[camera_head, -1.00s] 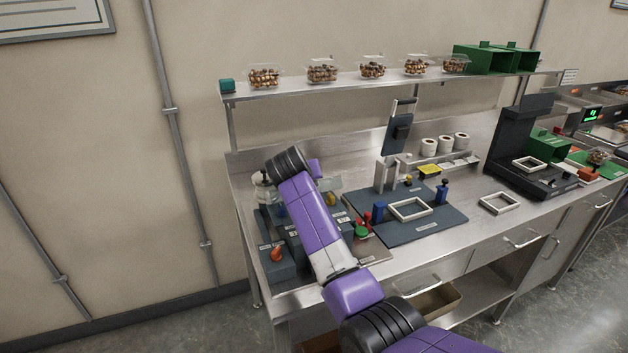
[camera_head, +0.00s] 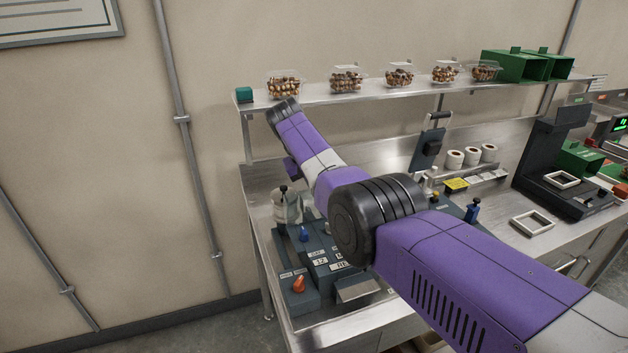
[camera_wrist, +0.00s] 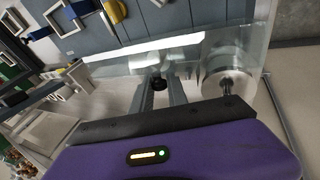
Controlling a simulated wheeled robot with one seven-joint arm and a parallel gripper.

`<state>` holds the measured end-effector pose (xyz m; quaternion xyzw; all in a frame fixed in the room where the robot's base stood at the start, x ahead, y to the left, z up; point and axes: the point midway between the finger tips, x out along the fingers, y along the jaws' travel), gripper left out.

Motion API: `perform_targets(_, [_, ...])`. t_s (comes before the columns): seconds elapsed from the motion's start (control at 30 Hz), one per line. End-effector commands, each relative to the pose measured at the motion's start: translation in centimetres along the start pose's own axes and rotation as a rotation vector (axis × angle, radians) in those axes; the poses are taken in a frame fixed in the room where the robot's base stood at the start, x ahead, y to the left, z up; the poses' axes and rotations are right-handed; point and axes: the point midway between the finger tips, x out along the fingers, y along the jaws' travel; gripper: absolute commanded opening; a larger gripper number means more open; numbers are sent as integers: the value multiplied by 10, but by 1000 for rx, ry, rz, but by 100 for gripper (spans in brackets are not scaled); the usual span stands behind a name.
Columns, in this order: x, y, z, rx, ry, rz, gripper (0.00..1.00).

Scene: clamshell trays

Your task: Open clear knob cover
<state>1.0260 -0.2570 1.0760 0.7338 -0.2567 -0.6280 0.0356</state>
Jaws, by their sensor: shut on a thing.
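The clear cover (camera_wrist: 240,48) shows in the wrist view as a see-through panel with a bright white edge, in front of the dark knob console. My gripper (camera_wrist: 160,84) is at its edge, with its two grey fingers shut on a small black piece that looks like the cover's grip. A yellow knob (camera_wrist: 117,10) shows beyond the panel. In the head view, the console (camera_head: 318,262) has a blue knob (camera_head: 303,234) and an orange knob (camera_head: 299,284). My arm hides part of the console there, and I cannot make out my fingertips or the cover.
A pale round canister (camera_wrist: 228,82) stands close beside the fingers. A shelf (camera_head: 380,96) with several filled clamshells runs above the bench. White rolls (camera_head: 471,156) and a dark stand (camera_head: 432,145) are to the right. The wall is close behind.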

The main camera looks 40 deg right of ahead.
Motion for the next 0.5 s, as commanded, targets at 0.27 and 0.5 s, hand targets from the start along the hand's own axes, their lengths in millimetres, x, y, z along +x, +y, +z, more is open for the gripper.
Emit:
perform_targets(0.27, [3,1,6,-11,-29,0,0])
perform_targets(0.5, [4,1,6,-11,-29,0,0])
